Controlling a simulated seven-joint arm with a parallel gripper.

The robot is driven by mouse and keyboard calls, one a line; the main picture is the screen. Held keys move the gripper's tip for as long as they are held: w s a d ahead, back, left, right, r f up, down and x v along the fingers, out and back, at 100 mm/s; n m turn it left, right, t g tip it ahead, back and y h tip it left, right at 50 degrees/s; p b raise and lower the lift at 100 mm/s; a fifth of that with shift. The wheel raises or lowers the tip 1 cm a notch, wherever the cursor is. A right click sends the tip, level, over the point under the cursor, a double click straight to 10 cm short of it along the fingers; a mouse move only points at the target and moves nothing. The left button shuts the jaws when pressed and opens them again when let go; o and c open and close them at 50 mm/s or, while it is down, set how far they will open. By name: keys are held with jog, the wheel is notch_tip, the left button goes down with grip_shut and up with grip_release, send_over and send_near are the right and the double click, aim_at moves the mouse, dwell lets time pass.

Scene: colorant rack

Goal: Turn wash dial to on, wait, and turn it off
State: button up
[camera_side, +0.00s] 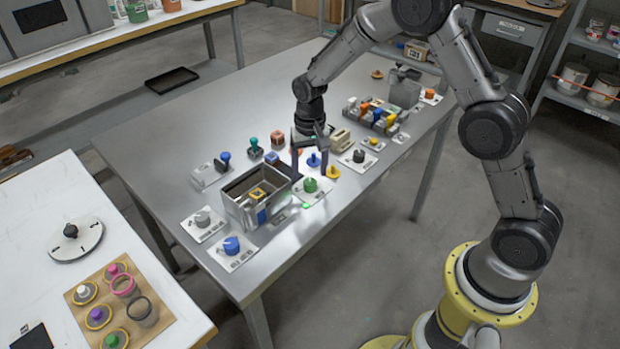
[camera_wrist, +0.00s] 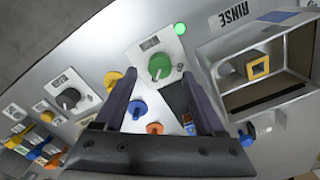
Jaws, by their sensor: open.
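A green dial (camera_side: 310,185) sits on a white plate at the table's near edge; it also shows in the wrist view (camera_wrist: 159,66). A small green lamp (camera_side: 306,205) glows beside it, also bright in the wrist view (camera_wrist: 179,28). The plate's label is too small to read, so I cannot tell for certain that this is the wash dial. My gripper (camera_side: 309,171) is open and empty, pointing down just above the green dial. In the wrist view, the dial appears between and just beyond the two dark fingertips (camera_wrist: 160,76). Contact is not visible.
A black dial (camera_side: 358,156), blue dial (camera_side: 232,245) and grey dial (camera_side: 202,218) sit nearby. Small coloured knobs and stamps stand behind my gripper.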

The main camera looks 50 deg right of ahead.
aim_at(310, 181)
jog(key=shift+f, duration=1.75)
grip_shut()
